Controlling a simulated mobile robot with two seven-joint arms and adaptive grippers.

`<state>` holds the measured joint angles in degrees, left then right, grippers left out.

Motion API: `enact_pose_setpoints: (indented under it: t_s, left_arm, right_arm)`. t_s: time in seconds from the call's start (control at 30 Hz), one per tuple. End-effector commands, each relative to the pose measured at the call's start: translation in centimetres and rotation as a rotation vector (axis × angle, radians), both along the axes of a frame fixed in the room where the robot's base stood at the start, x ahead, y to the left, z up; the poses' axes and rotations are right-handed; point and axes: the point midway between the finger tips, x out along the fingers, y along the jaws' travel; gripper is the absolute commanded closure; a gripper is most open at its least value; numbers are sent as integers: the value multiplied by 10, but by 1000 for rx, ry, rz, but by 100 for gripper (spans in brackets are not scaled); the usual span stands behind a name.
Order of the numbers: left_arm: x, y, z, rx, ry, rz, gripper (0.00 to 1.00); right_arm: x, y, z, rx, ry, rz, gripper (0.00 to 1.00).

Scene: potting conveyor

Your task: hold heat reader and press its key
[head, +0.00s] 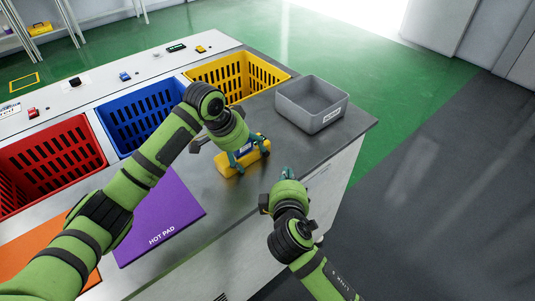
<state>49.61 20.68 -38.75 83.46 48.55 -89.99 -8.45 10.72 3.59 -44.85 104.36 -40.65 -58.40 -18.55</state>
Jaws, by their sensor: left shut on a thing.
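The heat reader appears to be the yellow device (250,165) with a dark blue part on top, on the grey counter near its front edge. My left gripper (249,156) reaches down over it with teal fingers on either side and is shut on it. The fingers and wrist hide part of its top, and I cannot make out its key. I cannot tell whether it touches the counter. My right gripper (288,172) is at the counter's front edge, to the right of and nearer than the device, apart from it. Its fingers are mostly hidden behind its wrist.
Red (52,160), blue (140,116) and yellow (238,75) baskets line the counter's back. A grey bin (311,104) stands at the right end. A purple hot pad (160,222) and an orange pad (70,240) lie to the left. Counter (292,147) between device and bin is clear.

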Motion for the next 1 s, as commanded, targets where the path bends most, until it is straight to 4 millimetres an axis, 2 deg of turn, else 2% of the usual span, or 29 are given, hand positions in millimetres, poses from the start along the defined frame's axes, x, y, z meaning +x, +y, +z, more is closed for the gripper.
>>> enact_pose_setpoints:
  t_s: [0.2, 0.4, 1.0]
  left_arm:
    - [-2, 1, -4, 5, 11, -1, 64]
    - [-2, 1, -4, 5, 11, -1, 64]
    - [-2, 1, -4, 5, 9, 0, 64]
  right_arm:
    - [21, 21, 0, 1, -1, -1, 100]
    - [30, 31, 0, 0, -1, 1, 100]
    - [32, 33, 0, 0, 0, 0, 100]
